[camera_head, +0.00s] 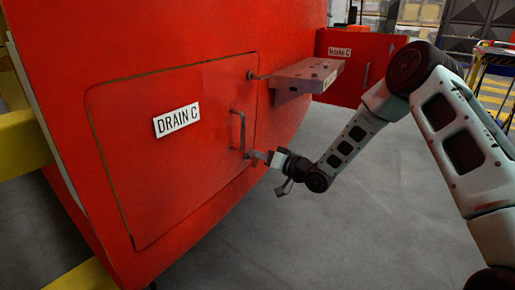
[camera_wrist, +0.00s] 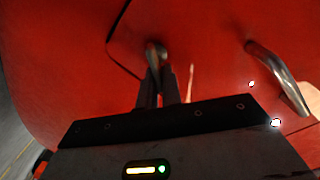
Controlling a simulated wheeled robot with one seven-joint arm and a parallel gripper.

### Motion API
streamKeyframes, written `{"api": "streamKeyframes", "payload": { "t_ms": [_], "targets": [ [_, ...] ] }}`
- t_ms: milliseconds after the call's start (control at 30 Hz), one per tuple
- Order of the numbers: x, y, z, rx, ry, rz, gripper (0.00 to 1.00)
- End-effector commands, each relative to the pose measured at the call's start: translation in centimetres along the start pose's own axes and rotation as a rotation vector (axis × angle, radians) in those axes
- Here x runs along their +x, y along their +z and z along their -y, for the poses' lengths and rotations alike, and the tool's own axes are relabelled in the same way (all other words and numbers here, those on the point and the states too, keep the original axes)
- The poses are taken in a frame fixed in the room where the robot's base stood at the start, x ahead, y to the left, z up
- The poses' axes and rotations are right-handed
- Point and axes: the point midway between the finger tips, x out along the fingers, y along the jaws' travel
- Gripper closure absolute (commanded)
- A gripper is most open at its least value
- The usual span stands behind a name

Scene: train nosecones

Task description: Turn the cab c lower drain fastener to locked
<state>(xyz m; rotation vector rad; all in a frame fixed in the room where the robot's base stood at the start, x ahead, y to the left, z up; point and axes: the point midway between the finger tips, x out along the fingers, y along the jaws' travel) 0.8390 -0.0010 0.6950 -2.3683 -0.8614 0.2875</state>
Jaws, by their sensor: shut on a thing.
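The red drain hatch (camera_head: 180,165) carries a white "DRAIN C" label (camera_head: 177,120) and looks closed in the red cab side. A small lower fastener (camera_head: 248,155) sits at the hatch's right edge, below the bar handle (camera_head: 238,128). My gripper (camera_head: 262,157) reaches it from the right. In the wrist view my gripper's fingers (camera_wrist: 157,88) are shut on the lower fastener (camera_wrist: 155,52), a small metal piece. The bar handle (camera_wrist: 280,75) is to the right there, apart from the fingers. The upper fastener (camera_head: 252,76) shows near the hatch's top right corner.
Another red panel labelled "Intake C" (camera_head: 355,65) stands behind. Yellow beams (camera_head: 22,145) are at the left. The grey floor (camera_head: 310,220) below my arm is clear.

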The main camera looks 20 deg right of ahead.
Motion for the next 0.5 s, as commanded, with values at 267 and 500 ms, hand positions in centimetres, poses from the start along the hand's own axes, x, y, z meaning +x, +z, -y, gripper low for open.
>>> {"api": "streamKeyframes", "payload": {
  "t_ms": [267, 500],
  "targets": [
    [-0.05, -0.18, -0.38, 0.265, 0.001, 0.000, 1.00],
    [-0.04, 0.05, -0.81, 0.491, 0.001, -0.001, 1.00]
  ]
}}
